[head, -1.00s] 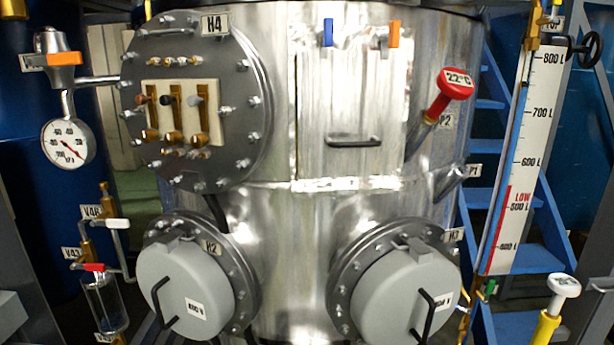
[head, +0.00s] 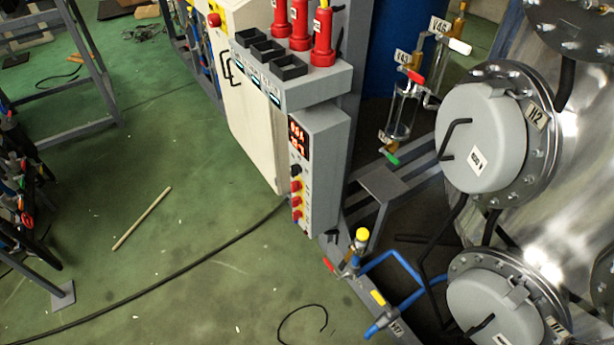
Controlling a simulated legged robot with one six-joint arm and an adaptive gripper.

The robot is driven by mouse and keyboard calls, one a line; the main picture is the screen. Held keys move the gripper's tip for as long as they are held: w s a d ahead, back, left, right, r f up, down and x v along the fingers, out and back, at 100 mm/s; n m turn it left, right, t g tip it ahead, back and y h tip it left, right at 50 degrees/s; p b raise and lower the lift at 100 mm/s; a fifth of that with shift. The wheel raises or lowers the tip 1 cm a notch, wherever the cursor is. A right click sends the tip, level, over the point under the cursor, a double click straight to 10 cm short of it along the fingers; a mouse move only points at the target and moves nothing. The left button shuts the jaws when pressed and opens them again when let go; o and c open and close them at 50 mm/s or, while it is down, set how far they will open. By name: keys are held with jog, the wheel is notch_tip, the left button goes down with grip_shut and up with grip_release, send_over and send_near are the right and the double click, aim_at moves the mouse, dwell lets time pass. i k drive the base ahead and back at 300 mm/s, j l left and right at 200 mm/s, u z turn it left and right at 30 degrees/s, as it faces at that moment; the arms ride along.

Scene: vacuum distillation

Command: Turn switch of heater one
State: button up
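A grey control box (head: 320,172) stands upright near the middle of the head view. It has a red-lit display (head: 299,142) near its top. Below the display is a column of small knobs, a black knob (head: 296,170) and red knobs (head: 296,201); their labels are too small to read. A round grey heater cover (head: 492,312) labelled H1 is at the bottom right, partly cut off by the frame. The heater cover labelled H2 (head: 485,115) is above it. I cannot tell which knob is the switch of heater one. My gripper is not in view.
Blue pipes with valves (head: 395,270) lie low between box and heaters.

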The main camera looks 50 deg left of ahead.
aim_at(295, 185)
jog(key=u, duration=1.95)
jog(key=i+j+u, duration=0.2)
jog(key=i+j, duration=0.65)
jog(key=i, duration=0.1)
